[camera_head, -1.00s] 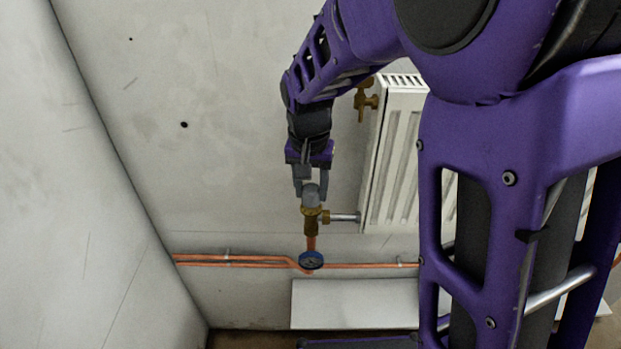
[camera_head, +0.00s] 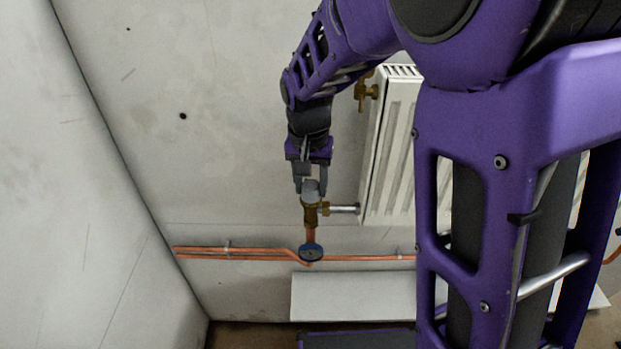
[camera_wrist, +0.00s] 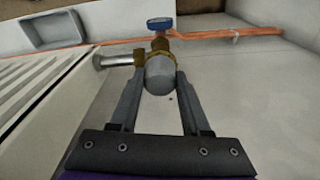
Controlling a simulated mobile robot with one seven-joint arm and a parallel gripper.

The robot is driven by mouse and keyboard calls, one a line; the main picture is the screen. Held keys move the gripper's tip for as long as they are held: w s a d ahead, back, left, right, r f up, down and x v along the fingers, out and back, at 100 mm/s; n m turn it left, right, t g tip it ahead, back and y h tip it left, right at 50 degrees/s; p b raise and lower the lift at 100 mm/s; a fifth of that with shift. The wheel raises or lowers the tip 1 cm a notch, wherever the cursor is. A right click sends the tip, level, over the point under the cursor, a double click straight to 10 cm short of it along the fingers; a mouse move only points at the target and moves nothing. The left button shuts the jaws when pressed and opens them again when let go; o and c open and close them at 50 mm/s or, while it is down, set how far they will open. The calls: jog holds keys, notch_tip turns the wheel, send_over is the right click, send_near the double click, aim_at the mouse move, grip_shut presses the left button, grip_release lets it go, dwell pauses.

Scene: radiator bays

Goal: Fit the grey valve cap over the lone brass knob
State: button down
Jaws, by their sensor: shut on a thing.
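The grey valve cap (camera_head: 311,188) is between the fingers of my gripper (camera_head: 310,191). In the wrist view the cap (camera_wrist: 160,75) is a rounded grey piece, with a finger of my gripper (camera_wrist: 159,82) against each side. The brass valve (camera_head: 311,214) is directly below the cap, at the lower left of the radiator. In the wrist view the brass body (camera_wrist: 160,47) shows just beyond the cap. The cap appears to meet the brass, but its inside and the knob's top are hidden, so I cannot tell how deep it sits.
The white radiator (camera_head: 391,150) stands right of my gripper, with another brass fitting (camera_head: 366,91) at its upper left. Copper pipes (camera_head: 240,251) run low along the wall, with a blue round handle (camera_head: 311,252) below the valve. A grey tray (camera_wrist: 68,30) shows in the wrist view. The wall left is clear.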

jog(key=shift+f, duration=0.3)
dwell(0.4)
grip_release()
dwell(0.6)
jog(key=shift+r, duration=0.1)
jog(key=shift+r+p, duration=1.95)
jog(key=shift+r, duration=0.4)
